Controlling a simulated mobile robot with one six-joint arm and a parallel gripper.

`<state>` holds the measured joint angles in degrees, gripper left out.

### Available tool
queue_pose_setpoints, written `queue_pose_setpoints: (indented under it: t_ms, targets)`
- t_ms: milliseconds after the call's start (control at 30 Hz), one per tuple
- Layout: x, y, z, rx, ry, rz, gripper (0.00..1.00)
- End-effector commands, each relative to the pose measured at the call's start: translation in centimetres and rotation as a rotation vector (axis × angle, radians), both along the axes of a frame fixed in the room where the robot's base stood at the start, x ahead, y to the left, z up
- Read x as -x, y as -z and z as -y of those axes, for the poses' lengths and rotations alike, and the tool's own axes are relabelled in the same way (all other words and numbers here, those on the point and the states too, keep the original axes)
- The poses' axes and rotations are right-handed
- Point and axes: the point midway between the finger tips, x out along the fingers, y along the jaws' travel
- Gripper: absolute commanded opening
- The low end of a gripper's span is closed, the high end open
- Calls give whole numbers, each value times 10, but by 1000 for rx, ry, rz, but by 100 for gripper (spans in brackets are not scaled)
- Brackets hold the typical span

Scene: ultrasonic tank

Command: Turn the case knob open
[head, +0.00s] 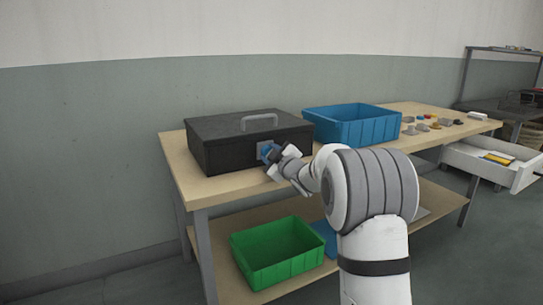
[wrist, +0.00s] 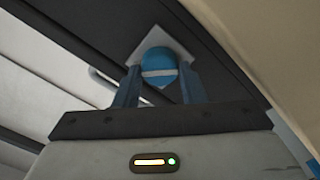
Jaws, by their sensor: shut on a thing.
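A black case (head: 235,146) with a grey top handle (head: 259,121) stands shut on the wooden table's left end. Its round blue knob (wrist: 158,65) sits on a light square plate (wrist: 176,43) on the case's front, with a pale bar across its face. In the head view the knob (head: 266,151) is partly covered by my gripper (head: 272,155). In the wrist view the two blue-grey fingers of my gripper (wrist: 158,80) reach either side of the knob and are shut on it.
A blue bin (head: 355,127) stands right of the case, with several small parts (head: 432,124) beyond it on the table (head: 240,184). A green bin (head: 275,262) is on the lower shelf. An open white drawer (head: 492,163) juts out at the right.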

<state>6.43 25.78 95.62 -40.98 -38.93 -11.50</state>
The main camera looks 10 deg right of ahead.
Motion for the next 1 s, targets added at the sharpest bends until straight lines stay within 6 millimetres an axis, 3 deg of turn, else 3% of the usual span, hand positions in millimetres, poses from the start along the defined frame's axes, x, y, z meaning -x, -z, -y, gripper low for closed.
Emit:
queue_pose_setpoints:
  t_ms: [167, 200, 433, 733, 1000]
  targets:
    - [0, -1, 1, -1, 1, 1, 14]
    - [0, -1, 1, -1, 1, 1, 39]
    - [0, 0, 0, -2, 1, 0, 57]
    - [4, -1, 1, -2, 0, -1, 57]
    - [44, -2, 15, -2, 2, -1, 57]
